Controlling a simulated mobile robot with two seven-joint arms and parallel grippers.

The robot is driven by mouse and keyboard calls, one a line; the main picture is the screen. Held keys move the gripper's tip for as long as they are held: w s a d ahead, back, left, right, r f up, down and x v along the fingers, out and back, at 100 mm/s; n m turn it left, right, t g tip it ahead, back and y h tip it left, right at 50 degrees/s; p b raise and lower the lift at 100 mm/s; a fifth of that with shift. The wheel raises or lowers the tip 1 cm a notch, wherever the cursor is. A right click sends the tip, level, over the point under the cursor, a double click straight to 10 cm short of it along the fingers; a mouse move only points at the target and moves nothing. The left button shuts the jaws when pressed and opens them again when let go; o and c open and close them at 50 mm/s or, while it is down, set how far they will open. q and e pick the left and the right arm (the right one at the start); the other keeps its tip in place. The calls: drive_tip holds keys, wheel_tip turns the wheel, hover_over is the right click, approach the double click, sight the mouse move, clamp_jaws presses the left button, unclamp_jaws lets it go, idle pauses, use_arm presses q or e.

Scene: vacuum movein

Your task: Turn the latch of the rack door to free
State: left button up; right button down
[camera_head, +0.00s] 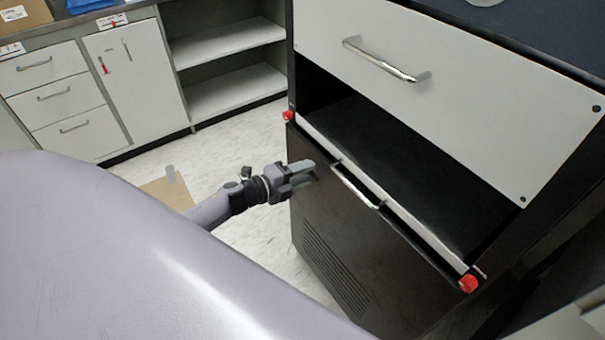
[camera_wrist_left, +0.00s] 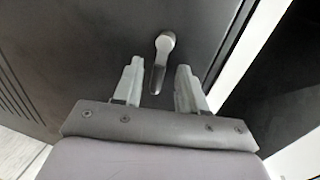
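The black rack door (camera_head: 345,240) stands below an open gap, and its front shows in the head view. In the left wrist view, a small metal latch lever (camera_wrist_left: 163,62) with a rounded top is on the dark door face, its narrow end pointing down. My left gripper (camera_head: 304,172) is at the upper left of the door in the head view. In the wrist view its fingers (camera_wrist_left: 158,88) are apart, with the lever's lower end between them; contact cannot be told. In the head view the gripper hides the latch. My right gripper is not in view.
A chrome bar handle (camera_head: 357,185) is on the door, right of the gripper. Red knobs sit at the left (camera_head: 288,116) and right (camera_head: 468,283) top corners. A white drawer (camera_head: 460,90) is above. White cabinets (camera_head: 130,80) and shelves stand behind; floor (camera_head: 225,130) between is mostly clear.

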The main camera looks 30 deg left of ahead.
use_arm(q)
drive_tip(key=v, duration=0.7)
drive_tip(key=shift+p, duration=0.4)
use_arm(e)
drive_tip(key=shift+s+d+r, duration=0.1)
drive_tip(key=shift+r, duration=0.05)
use_arm(q)
drive_tip(key=shift+s, duration=0.1)
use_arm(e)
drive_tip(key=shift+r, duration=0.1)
